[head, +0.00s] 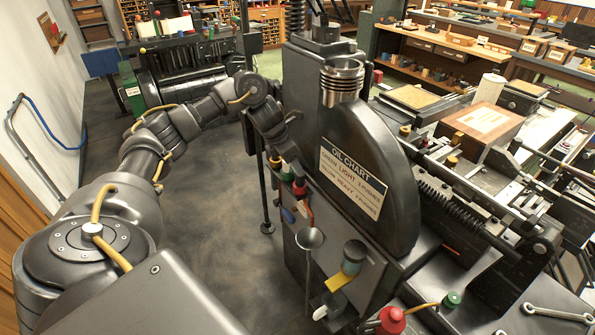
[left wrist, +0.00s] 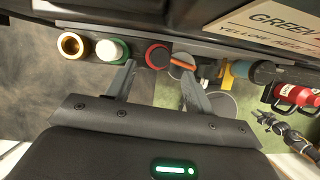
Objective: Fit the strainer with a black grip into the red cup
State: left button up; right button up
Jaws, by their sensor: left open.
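The red cup (left wrist: 158,56) stands in a row of cups along the machine's side; in the head view it (head: 300,187) is just below my left gripper (head: 292,176). In the left wrist view my left gripper (left wrist: 155,68) is open, its fingertips on either side of the red cup, with nothing visibly held. An orange part shows at the right fingertip; I cannot tell if they touch. A grey round-mouthed piece with a long stem (head: 309,238) hangs below the cups, perhaps the strainer. I see no black grip clearly. The right gripper is not in view.
A green cup (left wrist: 112,50) and a brass cup (left wrist: 73,44) stand left of the red one. A blue-topped cylinder (head: 354,254) sits to the right on the machine's side. The machine with its oil chart (head: 352,180) rises close behind. Open floor lies left.

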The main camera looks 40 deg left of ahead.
pick_arm(q)
jog(key=shift+v, duration=1.65)
